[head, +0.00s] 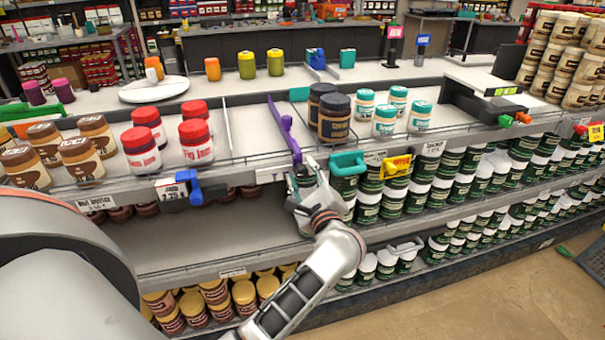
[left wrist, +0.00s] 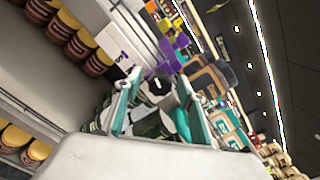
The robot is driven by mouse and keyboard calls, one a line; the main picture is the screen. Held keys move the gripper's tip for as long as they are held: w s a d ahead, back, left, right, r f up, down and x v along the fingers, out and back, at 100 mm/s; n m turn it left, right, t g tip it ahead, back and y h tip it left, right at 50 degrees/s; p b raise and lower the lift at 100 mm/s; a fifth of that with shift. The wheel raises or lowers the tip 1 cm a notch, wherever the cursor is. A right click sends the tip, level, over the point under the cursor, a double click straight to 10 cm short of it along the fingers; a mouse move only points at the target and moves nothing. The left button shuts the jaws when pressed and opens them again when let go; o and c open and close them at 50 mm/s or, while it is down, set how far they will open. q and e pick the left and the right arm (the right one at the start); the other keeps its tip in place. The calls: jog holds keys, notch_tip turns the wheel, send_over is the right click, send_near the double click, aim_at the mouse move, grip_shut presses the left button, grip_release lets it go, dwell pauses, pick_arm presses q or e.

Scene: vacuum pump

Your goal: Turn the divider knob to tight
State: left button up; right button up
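A purple divider (head: 284,128) stands on the upper shelf, its front end at the shelf edge. Purple parts of it also show in the left wrist view (left wrist: 164,62), just beyond the fingertips. I cannot read the knob's setting. My left gripper (head: 303,172) is at the shelf front, just below and beside the divider's front end. In the left wrist view the left gripper's (left wrist: 158,78) two teal-edged fingers are spread apart, with no purple part clearly clamped between them. Whether a finger touches the knob cannot be told. My right gripper is not in view.
A teal front piece (head: 347,163) and a yellow one (head: 397,165) sit right of my gripper, a blue one (head: 190,190) to the left. Dark-lidded jars (head: 333,120) stand right of the divider. Red-lidded jars (head: 141,150) stand left. The shelf between is bare.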

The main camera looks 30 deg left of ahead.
pick_arm(q)
jog(key=c, duration=1.1)
jog(key=shift+c, duration=0.2)
